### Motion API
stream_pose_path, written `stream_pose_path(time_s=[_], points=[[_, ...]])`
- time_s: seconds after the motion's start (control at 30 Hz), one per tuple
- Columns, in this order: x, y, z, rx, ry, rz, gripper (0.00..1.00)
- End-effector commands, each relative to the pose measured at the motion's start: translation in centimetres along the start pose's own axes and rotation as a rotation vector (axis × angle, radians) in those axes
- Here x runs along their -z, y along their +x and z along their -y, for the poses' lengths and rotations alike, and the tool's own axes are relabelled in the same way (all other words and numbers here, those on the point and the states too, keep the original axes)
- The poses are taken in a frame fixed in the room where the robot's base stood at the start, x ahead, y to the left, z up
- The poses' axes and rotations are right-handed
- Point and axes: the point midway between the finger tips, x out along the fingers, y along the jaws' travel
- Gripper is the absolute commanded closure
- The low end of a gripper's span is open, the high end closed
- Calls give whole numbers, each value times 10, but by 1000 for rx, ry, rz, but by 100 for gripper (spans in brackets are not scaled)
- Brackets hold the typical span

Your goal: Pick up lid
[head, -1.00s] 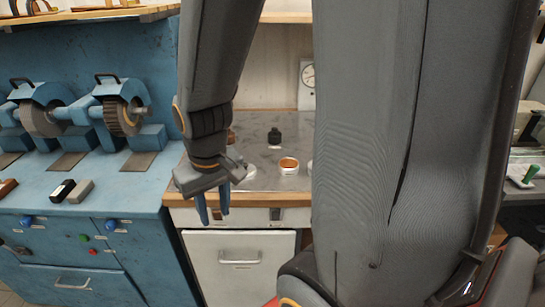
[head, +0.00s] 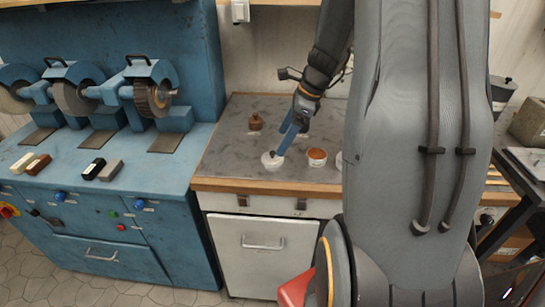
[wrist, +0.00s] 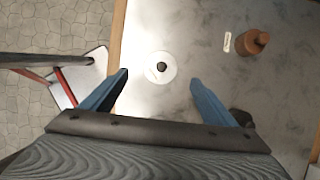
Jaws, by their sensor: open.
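The lid (head: 271,162) is a small white disc with a dark knob, near the front edge of the grey bench top. In the wrist view the lid (wrist: 152,75) lies flat, seen from above, between and a little beyond my fingertips. I cannot tell whether it rests on a tin. My gripper (head: 282,150) points down close over the lid in the head view. Its blue fingers also show in the wrist view (wrist: 159,77), spread wide with nothing between them.
An open tin with orange-brown contents (head: 317,154) stands right of the lid. A brown bottle (head: 255,121) stands farther back, and shows in the wrist view (wrist: 252,43). A blue grinding machine (head: 120,160) stands left. My arm hides the bench's right part.

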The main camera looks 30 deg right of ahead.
Motion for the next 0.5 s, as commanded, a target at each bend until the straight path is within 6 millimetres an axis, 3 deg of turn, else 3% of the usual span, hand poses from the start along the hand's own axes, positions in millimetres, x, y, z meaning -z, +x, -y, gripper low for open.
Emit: stream_pose_path(time_s=[0.5], points=[[2,53,1,-6,-6,-3,20]])
